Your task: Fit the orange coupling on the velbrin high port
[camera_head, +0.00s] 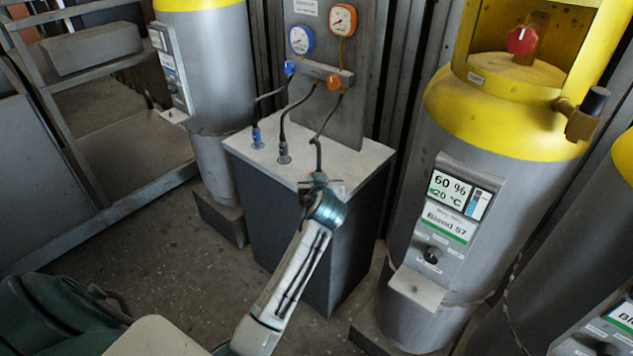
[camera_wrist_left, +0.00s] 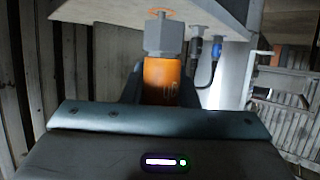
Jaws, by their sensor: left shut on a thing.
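The orange coupling (camera_wrist_left: 162,82) stands between the fingers of my left gripper (camera_head: 320,184), with a grey hex fitting (camera_wrist_left: 163,36) at its upper end in the left wrist view. My left gripper is shut on it at the front edge of the grey stand (camera_head: 345,163). In the head view the gripper hides the coupling; a dark hose (camera_head: 318,150) runs to it from the manifold (camera_head: 320,72). A thin orange ring (camera_wrist_left: 160,12) shows beyond the fitting. I cannot tell which port is the velbrin high port. My right gripper is not in view.
A blue coupling (camera_head: 257,138) and a dark coupling (camera_head: 284,153) sit on the stand top. Blue and orange gauges (camera_head: 343,20) are on the panel behind. A yellow-topped cylinder (camera_head: 470,190) labelled 'Blend 57' stands right, another (camera_head: 205,90) left.

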